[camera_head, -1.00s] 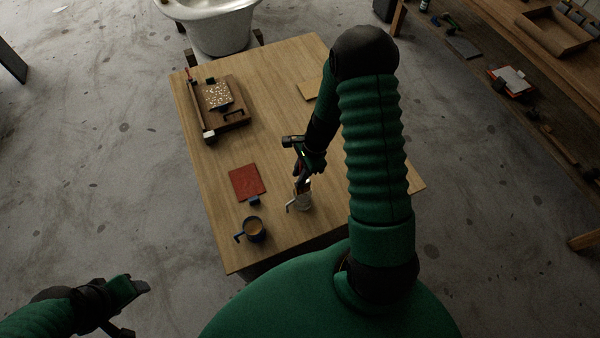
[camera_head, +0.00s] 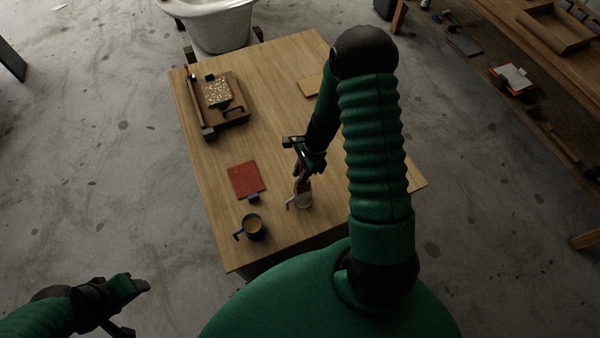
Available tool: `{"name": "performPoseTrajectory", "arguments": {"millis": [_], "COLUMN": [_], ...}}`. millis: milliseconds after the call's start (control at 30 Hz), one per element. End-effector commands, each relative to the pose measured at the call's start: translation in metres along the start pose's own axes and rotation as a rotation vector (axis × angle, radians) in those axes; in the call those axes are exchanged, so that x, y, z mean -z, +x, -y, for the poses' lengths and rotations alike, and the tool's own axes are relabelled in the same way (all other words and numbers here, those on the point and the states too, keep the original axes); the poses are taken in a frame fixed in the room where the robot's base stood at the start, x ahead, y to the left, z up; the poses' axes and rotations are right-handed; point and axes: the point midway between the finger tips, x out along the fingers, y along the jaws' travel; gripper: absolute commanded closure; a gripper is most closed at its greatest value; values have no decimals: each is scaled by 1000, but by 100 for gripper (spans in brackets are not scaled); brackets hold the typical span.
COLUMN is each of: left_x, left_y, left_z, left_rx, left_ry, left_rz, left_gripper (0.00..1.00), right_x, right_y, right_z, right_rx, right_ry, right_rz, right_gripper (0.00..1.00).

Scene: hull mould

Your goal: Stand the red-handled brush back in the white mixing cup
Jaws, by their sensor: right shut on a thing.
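My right gripper (camera_head: 301,174) points down just above the cup and is shut on the brush. The brush is small and mostly hidden by the fingers; its lower part reaches down to the cup's mouth. I cannot tell how deep it sits or whether it touches the cup. My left gripper (camera_head: 136,307) is at the lower left, off the table above the floor, with its fingers apart and empty.
A dark mug (camera_head: 253,228) with brown contents stands left of the cup. A red pad (camera_head: 247,180) lies behind it. A wooden tray (camera_head: 237,119) with a speckled block is at the far left of the table (camera_head: 270,75). A white tub (camera_head: 222,30) stands beyond.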

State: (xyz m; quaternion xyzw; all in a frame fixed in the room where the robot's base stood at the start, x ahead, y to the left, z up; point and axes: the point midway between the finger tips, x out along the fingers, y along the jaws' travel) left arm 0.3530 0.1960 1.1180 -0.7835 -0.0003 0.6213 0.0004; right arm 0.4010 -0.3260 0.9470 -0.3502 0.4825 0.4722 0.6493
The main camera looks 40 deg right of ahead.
Motion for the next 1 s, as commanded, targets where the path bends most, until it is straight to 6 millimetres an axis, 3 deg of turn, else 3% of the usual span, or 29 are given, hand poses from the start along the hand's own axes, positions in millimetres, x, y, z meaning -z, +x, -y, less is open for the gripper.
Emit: {"name": "performPoseTrajectory", "arguments": {"millis": [433,900,933,1000], "left_x": [-2,-3,-2,-2], "left_y": [11,11,11,11], "left_z": [0,0,0,0], "left_rx": [0,0,0,0], "left_ry": [0,0,0,0], "left_rz": [0,0,0,0], "left_gripper": [43,43,43,43], "right_x": [4,4,4,4], "right_y": [14,14,14,14], "right_z": [0,0,0,0], "right_rx": [0,0,0,0], "right_ry": [0,0,0,0], "right_rz": [0,0,0,0], "right_gripper": [100,100,79,70]}}
